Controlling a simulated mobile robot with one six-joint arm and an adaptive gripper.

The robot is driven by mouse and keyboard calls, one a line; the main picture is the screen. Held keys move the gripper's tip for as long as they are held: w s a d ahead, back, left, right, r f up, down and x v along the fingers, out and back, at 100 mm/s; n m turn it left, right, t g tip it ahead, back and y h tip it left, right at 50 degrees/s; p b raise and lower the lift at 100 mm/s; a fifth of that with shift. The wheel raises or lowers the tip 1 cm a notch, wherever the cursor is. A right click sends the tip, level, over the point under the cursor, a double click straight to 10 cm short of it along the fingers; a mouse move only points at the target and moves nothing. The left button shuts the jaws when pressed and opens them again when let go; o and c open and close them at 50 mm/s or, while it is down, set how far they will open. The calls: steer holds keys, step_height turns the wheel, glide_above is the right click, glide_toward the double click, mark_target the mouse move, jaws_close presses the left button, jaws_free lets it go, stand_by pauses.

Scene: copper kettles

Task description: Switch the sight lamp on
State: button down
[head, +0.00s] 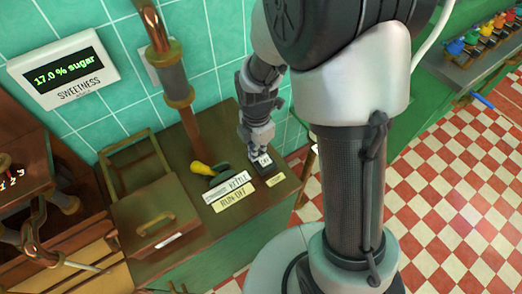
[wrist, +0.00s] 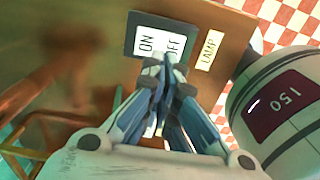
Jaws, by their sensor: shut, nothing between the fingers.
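The lamp switch (wrist: 131,44) is a white plate in a dark frame, marked ON and OFF, on a brown wooden top. A small cream LAMP label (wrist: 209,48) lies beside it. The switch also shows in the head view (head: 266,166), near the right end of the counter. My gripper (wrist: 165,62) is shut and empty, its fingertips at the plate's near edge, closer to the OFF mark in the picture. I cannot tell if they touch it. In the head view my gripper (head: 259,146) points down over the switch. Which way the switch is set is unclear.
A yellow-handled lever (head: 202,168) stands left of the switch, behind the KETTLE and RUN-OFF labels (head: 233,198). A copper pipe (head: 188,120) rises further left. A display (head: 65,77) reads 17.0 % sugar. A rounded body showing 150 (wrist: 285,115) is at right in the wrist view.

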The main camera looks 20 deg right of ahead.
step_height(320, 180, up, 11)
steer(key=s+p, duration=0.1)
steer(key=p, duration=0.2)
steer(key=shift+s+d+r+p, duration=0.2)
steer(key=shift+s+d+p, duration=0.1)
steer(key=s+d+r+m+t, duration=0.2)
steer(key=s+r+m, duration=0.6)
steer(key=m, duration=0.3)
steer(key=s+d+r+m+t, duration=0.2)
steer(key=s+r+m+t, duration=0.1)
steer(key=s+r+m, duration=0.65)
steer(key=n+g, duration=0.3)
steer(key=n, duration=1.8)
glide_above(260, 160)
step_height(260, 160, down, 18)
steer(key=shift+m, duration=0.25)
steer(key=f+b, duration=0.1)
steer(key=f, duration=0.3)
steer(key=w+f+b, duration=0.1)
steer(key=f+b, duration=0.1)
steer(key=f, duration=0.2)
steer(key=w+f+b, duration=0.1)
steer(key=f+b, duration=0.1)
steer(key=f, duration=0.3)
steer(key=shift+a, duration=0.3)
